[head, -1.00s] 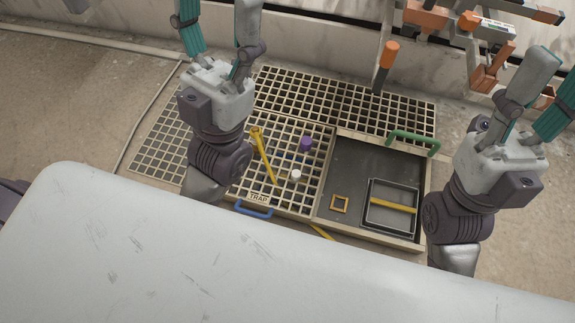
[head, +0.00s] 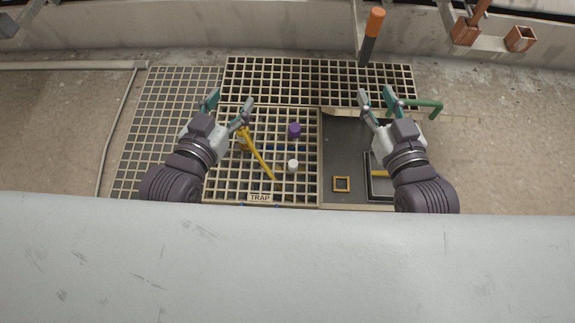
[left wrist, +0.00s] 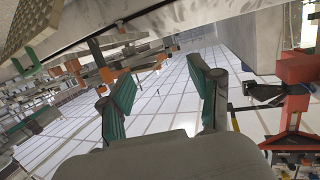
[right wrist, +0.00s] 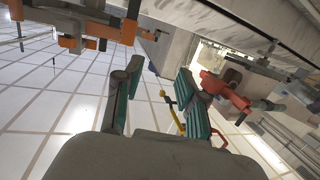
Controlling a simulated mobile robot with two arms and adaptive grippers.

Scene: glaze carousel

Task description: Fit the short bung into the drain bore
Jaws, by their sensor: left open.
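A purple plug (head: 294,130) and a white plug (head: 293,166) stand on the right part of the TRAP grating (head: 307,190) in the head view. I cannot tell which is the short bung. I cannot make out the drain bore. My left gripper (head: 228,103) is open and empty, above the left part of the grating and left of both plugs. Its spread teal fingers also show in the left wrist view (left wrist: 160,88).
A yellow bar tool (head: 259,157) lies across the grating. The dark tray (head: 340,145) holds a small yellow-orange square frame (head: 341,184) and a larger frame partly hidden by my right arm. A green handle (head: 425,103) and an orange-tipped post (head: 374,22) stand nearby.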

